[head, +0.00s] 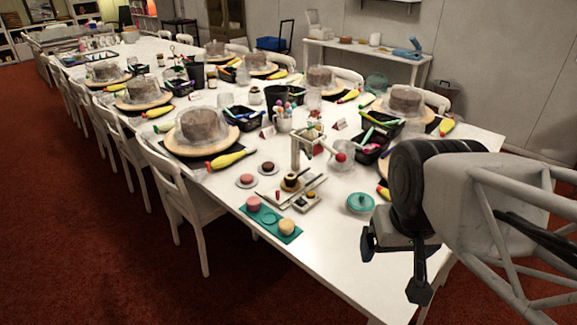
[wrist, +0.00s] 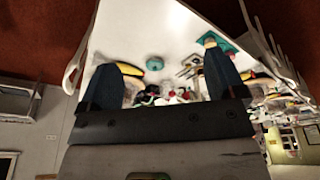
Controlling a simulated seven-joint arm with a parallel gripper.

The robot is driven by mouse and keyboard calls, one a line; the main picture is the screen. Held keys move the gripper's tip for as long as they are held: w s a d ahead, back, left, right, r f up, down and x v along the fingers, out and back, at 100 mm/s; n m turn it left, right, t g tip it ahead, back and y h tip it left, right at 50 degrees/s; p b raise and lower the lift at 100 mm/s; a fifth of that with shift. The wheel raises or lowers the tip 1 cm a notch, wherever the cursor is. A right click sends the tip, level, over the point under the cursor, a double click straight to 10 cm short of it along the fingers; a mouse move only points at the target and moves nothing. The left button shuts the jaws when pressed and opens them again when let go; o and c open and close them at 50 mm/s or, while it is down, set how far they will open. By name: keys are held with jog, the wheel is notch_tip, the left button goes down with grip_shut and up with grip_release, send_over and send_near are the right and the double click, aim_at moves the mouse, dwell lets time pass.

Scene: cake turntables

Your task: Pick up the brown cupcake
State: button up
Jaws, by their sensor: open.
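A small dark brown cake (head: 268,166) sits on a small white plate near the table's left edge, well left of my gripper. A teal tray (head: 270,222) near the front edge holds a pink cupcake (head: 253,204) and a tan cupcake (head: 287,227). I cannot tell for sure which is the brown cupcake.
A teal round lidded dish (head: 361,203) stands between the tray and my gripper. A pink cake (head: 246,180) on a plate, a dark cup (head: 291,180) and a white stand (head: 303,148) are behind the tray. The near right tabletop is clear.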

jog(key=w+a+f+m+y, duration=0.3)
jog(key=w+m, duration=0.1)
jog(key=w, duration=0.7)
jog(key=w+a+f+m+y, duration=0.3)
jog(key=w+a+m, duration=0.1)
jog(key=w, duration=0.7)
jog(key=w+a+f+m+y, duration=0.3)
jog(key=w+m, duration=0.1)
jog(key=w, duration=0.7)
jog(key=m+t+y, duration=0.2)
jog(key=m+t, duration=0.3)
jog(key=m, duration=0.8)
send_near(296, 178)
jog(key=a, duration=0.1)
jog(key=w+a+f, duration=0.1)
jog(key=shift+a+f, duration=0.25)
jog(key=shift+a, duration=0.05)
jog(key=shift+x, duration=1.25)
jog(key=shift+a, duration=0.15)
jog(key=shift+w+x, duration=0.2)
jog(key=shift+x, duration=2.3)
